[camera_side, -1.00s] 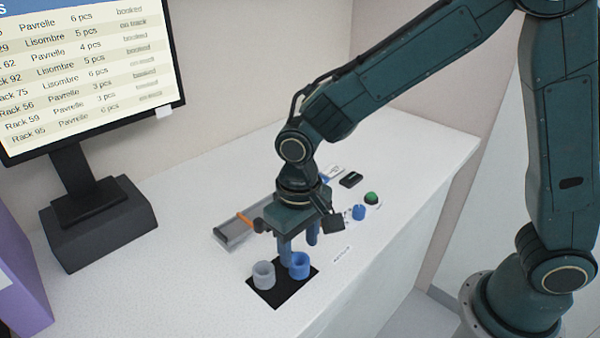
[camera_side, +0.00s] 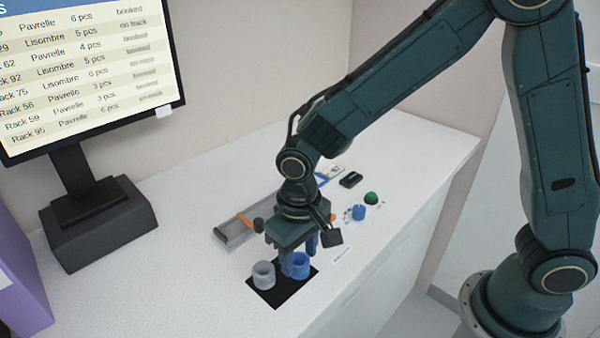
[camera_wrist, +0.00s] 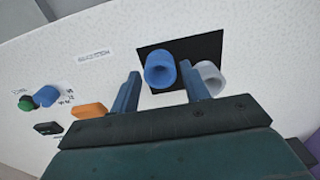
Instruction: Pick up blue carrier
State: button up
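The blue carrier (camera_side: 300,267) is a blue cup with a round opening, upright on a black mat (camera_side: 290,294). It also shows in the wrist view (camera_wrist: 160,72). My gripper (camera_side: 299,254) is open and low, just behind the carrier in the side view. In the wrist view the two blue fingers (camera_wrist: 160,80) lie on either side of the blue carrier. The right finger there is close to its edge; whether it touches, I cannot tell. A grey carrier (camera_side: 264,276) stands beside the blue one, and the right finger partly covers it in the wrist view (camera_wrist: 211,80).
A grey track (camera_side: 234,233) with an orange band (camera_side: 244,219) lies behind my gripper. A blue knob (camera_side: 359,212), a green button (camera_side: 371,198) and a dark block (camera_side: 351,180) are to the right. A monitor (camera_side: 90,75) stands at the left. The front-left counter is clear.

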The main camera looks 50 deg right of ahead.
jog(key=c, duration=0.4)
jog(key=shift+r, duration=0.2)
jog(key=shift+c, duration=0.3)
jog(key=shift+r, duration=2.6)
jog(key=shift+r, duration=0.1)
